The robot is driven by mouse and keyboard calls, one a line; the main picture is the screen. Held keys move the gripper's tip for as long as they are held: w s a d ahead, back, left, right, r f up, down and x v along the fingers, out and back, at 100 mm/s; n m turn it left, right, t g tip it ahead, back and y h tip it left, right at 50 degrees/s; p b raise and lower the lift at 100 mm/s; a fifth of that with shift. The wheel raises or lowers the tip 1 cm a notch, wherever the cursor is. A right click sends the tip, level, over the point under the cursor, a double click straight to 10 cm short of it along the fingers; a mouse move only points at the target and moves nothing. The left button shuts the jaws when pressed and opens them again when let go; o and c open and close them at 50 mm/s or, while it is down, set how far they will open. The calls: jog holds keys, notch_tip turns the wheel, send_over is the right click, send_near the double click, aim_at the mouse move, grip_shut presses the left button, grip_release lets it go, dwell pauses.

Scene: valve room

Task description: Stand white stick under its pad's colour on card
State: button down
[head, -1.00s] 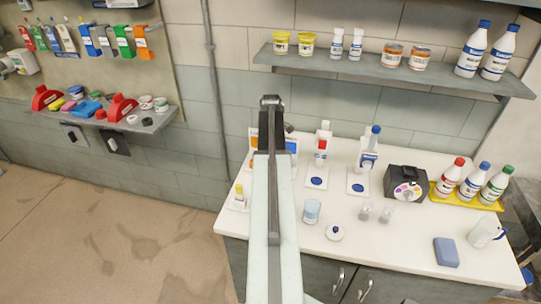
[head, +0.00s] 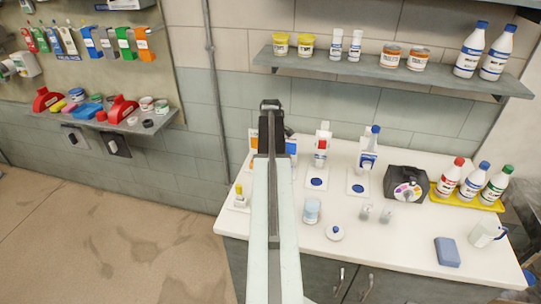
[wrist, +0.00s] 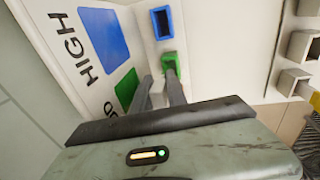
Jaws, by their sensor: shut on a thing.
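My gripper (wrist: 158,90) is shut on the white stick (wrist: 157,96), of which only a short pale part shows between the fingers. The stick's pad cannot be made out. In the wrist view the card (wrist: 60,15) stands at left, with a blue square (wrist: 104,34) beside the word HIGH and a green square (wrist: 126,88) below it. A blue-rimmed slot (wrist: 162,22) and a green-rimmed slot (wrist: 170,62) lie beside the card; the fingertips are close to the green one. In the head view my gripper (head: 271,106) hides much of the card, with orange and blue edges (head: 291,146) showing.
The white counter (head: 410,225) holds a blue-white cup (head: 312,210), a small lidded pot (head: 334,233), dispensers on blue-dotted pads (head: 357,186), a black box (head: 405,184) and bottles on a yellow tray (head: 467,195). A shelf (head: 390,70) runs above.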

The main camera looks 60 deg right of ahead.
jog(key=shift+g+y, duration=0.3)
jog(key=shift+y, duration=0.4)
jog(key=s+a, duration=0.1)
jog(key=s+a+f, duration=0.1)
jog(key=a, duration=0.1)
jog(key=shift+a+f, duration=0.2)
jog(key=c, duration=1.3)
grip_release()
jog(key=shift+w, duration=0.1)
jog(key=shift+o, duration=0.2)
notch_tip(320, 180, up, 9)
jog(key=w+d+h+p, duration=0.1)
jog(key=d+p, duration=0.1)
jog(key=p, duration=0.8)
jog(key=shift+t, duration=0.4)
jog(key=shift+w+d, duration=0.1)
